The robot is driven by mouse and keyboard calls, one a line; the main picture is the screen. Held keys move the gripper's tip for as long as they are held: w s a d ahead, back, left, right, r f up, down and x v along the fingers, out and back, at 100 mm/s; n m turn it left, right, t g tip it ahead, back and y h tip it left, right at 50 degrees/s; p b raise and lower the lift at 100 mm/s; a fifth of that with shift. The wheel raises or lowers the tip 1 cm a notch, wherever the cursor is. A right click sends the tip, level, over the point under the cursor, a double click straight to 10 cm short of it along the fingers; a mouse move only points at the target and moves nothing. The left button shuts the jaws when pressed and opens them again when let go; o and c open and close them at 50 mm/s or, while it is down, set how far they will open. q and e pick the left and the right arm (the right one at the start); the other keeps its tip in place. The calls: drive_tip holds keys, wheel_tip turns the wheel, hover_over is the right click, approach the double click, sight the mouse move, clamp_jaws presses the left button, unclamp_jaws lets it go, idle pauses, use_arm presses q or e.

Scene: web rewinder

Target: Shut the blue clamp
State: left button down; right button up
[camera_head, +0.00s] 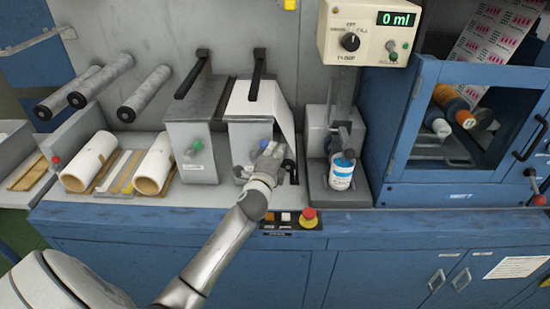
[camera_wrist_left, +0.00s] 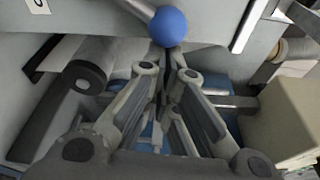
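The blue clamp shows as a blue ball knob (camera_head: 264,144) on the front of the right-hand grey unit in the head view. In the left wrist view the blue knob (camera_wrist_left: 168,27) is large at the top centre, on a grey lever. My left gripper (camera_head: 268,157) is right in front of this unit, close to the knob. In the left wrist view its fingers (camera_wrist_left: 168,62) come together just below the knob, with nothing seen between them. Whether the fingertips touch the knob I cannot tell. My right gripper is in neither view.
A matching grey unit with a green knob (camera_head: 195,147) stands just left. A white and blue bottle (camera_head: 341,172) stands under a dispenser to the right. A red emergency button (camera_head: 309,217) is on the front edge below. White rolls (camera_head: 155,165) lie at the left.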

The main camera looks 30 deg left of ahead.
use_arm(q)
drive_tip(key=a+n, duration=0.1)
drive_tip(key=n, duration=0.1)
drive_tip(key=s+a+r+n+b, duration=0.1)
drive_tip(key=a+r+n+t+b, duration=0.1)
drive_tip(key=n, duration=0.1)
drive_tip(key=shift+s+r+n+y, duration=0.1)
drive_tip(key=shift+s+n+y, duration=0.2)
drive_tip(key=shift+s, duration=0.05)
drive_tip(key=n, duration=0.1)
drive_tip(key=s+a+n+b, duration=0.1)
drive_tip(key=n, duration=0.1)
drive_tip(key=shift+a+r+t+y, duration=0.25)
drive_tip(key=shift+r+t+y, duration=0.05)
drive_tip(key=n, duration=0.1)
drive_tip(key=s+a+n, duration=0.1)
drive_tip(key=shift+a+r+n+b, duration=0.1)
drive_tip(key=shift+a+n+b, duration=0.15)
drive_tip(key=shift+n+b, duration=0.1)
drive_tip(key=shift+s+a+n+y+b, duration=0.25)
drive_tip(key=shift+a+n+y, duration=0.15)
drive_tip(key=shift+n, duration=0.4)
drive_tip(key=shift+s+a+n+y+b, duration=0.1)
drive_tip(key=shift+s+a+n+y, duration=0.1)
drive_tip(key=shift+a+n+y, duration=0.4)
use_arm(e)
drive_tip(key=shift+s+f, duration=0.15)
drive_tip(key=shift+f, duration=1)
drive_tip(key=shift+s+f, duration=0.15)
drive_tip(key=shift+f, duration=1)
